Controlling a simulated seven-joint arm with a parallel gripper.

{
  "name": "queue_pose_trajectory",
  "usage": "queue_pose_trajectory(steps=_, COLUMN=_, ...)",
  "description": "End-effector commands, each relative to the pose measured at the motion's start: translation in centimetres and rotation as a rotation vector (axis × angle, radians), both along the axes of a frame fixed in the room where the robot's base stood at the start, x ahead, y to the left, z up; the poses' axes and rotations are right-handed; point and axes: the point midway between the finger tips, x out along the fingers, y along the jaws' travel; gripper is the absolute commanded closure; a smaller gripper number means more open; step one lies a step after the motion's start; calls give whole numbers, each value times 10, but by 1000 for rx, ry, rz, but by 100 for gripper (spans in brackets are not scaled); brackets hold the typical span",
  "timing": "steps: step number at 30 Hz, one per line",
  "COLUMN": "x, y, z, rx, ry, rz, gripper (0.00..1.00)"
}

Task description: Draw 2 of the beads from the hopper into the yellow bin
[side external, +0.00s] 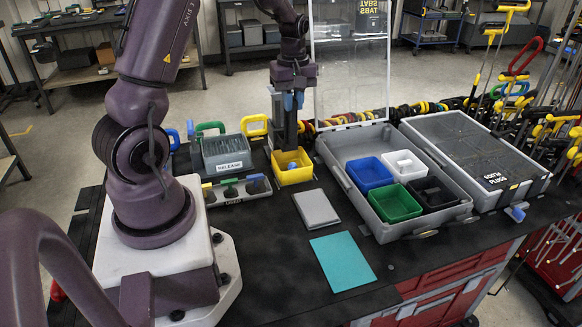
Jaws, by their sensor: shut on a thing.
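The yellow bin (294,178) stands on the dark bench at the foot of a dark upright column, which looks like the hopper (277,115). Something small and blue, perhaps a bead, shows inside the bin. My gripper (291,98) points down at the top of the column and is shut on a small blue piece (289,103) there. The fingers partly cover that piece, so its full shape is hidden. The beads inside the hopper cannot be seen.
An open grey case (345,185) to the right holds blue, white, green and black bins, its clear lid (350,60) raised behind. A closed grey case (470,150) lies further right. A labelled grey box (225,150) stands left. Grey (316,208) and teal (342,262) pads lie in front.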

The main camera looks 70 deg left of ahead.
Motion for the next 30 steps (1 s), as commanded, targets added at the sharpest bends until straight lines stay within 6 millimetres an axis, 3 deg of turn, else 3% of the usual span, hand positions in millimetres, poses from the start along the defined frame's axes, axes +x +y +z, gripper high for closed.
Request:
queue_pose_trajectory(steps=19, x=5, y=45, z=1, rx=5, ry=-13, rz=-4, gripper=98)
queue_pose_trajectory(steps=30, x=6, y=44, z=2, rx=4, ry=-13, rz=-6, gripper=98)
